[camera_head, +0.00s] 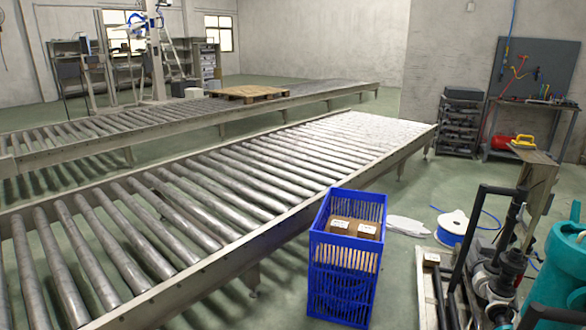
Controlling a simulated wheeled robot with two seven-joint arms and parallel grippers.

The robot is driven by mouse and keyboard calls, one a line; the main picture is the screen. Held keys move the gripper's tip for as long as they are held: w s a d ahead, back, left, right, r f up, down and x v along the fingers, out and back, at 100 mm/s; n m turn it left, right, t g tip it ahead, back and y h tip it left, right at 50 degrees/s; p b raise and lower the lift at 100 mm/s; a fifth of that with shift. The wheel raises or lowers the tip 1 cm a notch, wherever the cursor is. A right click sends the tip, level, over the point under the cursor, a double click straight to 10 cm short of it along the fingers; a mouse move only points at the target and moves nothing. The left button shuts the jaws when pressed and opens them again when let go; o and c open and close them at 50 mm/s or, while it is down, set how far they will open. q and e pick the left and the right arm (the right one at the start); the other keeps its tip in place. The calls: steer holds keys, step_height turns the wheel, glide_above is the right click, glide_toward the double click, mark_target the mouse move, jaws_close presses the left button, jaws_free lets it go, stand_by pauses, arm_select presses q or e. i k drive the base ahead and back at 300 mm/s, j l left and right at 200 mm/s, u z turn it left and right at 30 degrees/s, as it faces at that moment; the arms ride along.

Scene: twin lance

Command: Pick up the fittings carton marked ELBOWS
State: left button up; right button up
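A blue slatted crate (346,260) stands on the floor beside the near roller conveyor. Two small brown cartons with white labels sit inside its upper part, a left one (340,223) and a right one (367,230). Another small light-topped carton (431,261) is at the far end of a wooden pallet to the right. The label print is too small to read, so I cannot tell which carton is marked ELBOWS. Neither of my grippers is in view.
The near roller conveyor (215,190) runs diagonally left of the crate. Pump and pipe fittings (492,270) and a teal tank (560,268) crowd the right. Some green floor is clear right of the crate.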

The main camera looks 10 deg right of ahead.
mark_target(339, 227)
steer(key=i+l+z, duration=0.1)
steer(key=i, duration=0.85)
steer(key=i+l+z, duration=0.1)
steer(key=i, duration=0.8)
steer(key=i+l+u, duration=0.35)
steer(key=i, duration=0.25)
steer(key=i+l+u, duration=0.35)
steer(key=i, duration=0.25)
steer(key=l, duration=0.1)
